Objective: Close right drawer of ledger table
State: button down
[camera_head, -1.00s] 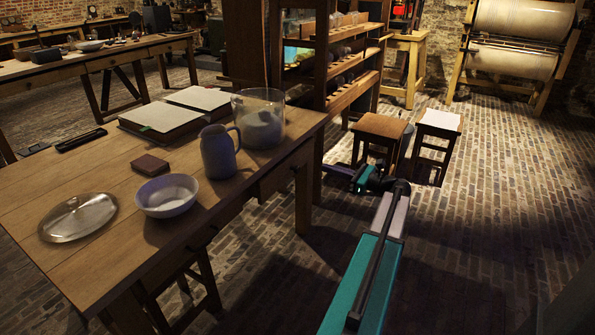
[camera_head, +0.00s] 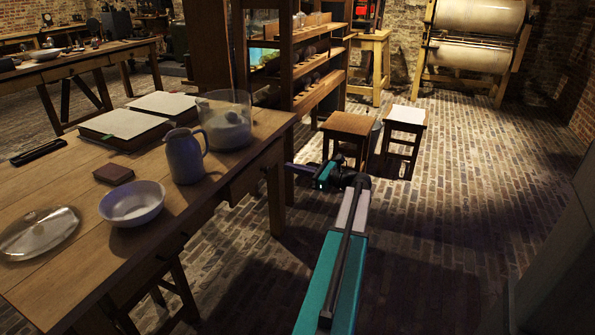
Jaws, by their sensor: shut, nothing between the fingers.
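The ledger table (camera_head: 60,190) fills the left of the view, with its drawer side facing my arm. Its right drawer (camera_head: 256,171) is under the top's edge, near the far right leg, with a small dark knob. How far it stands out is hard to tell from this angle. Another drawer knob (camera_head: 184,236) shows further left, in shadow. My gripper (camera_head: 291,166) is at the end of my teal arm, just right of the table's far right corner in the picture. It points left, is shut and seems empty. Its fingertips are small and dark; contact with the table cannot be told.
On the table are a blue-grey jug (camera_head: 185,157), a glass jar (camera_head: 226,123), a white bowl (camera_head: 133,205), a lid (camera_head: 38,235) and ledgers (camera_head: 125,126). Two stools (camera_head: 351,124) and shelves (camera_head: 322,90) stand beyond my gripper. Brick floor (camera_head: 440,220) is open to the right.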

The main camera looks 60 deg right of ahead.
aim_at(267, 169)
jog(key=w+b, duration=0.1)
jog(key=w, duration=0.6)
jog(key=w+a+b, duration=0.1)
jog(key=w, duration=0.2)
jog(key=shift+w+b, duration=0.3)
jog(key=shift+b, duration=0.05)
jog(key=shift+w+d+r, duration=0.1)
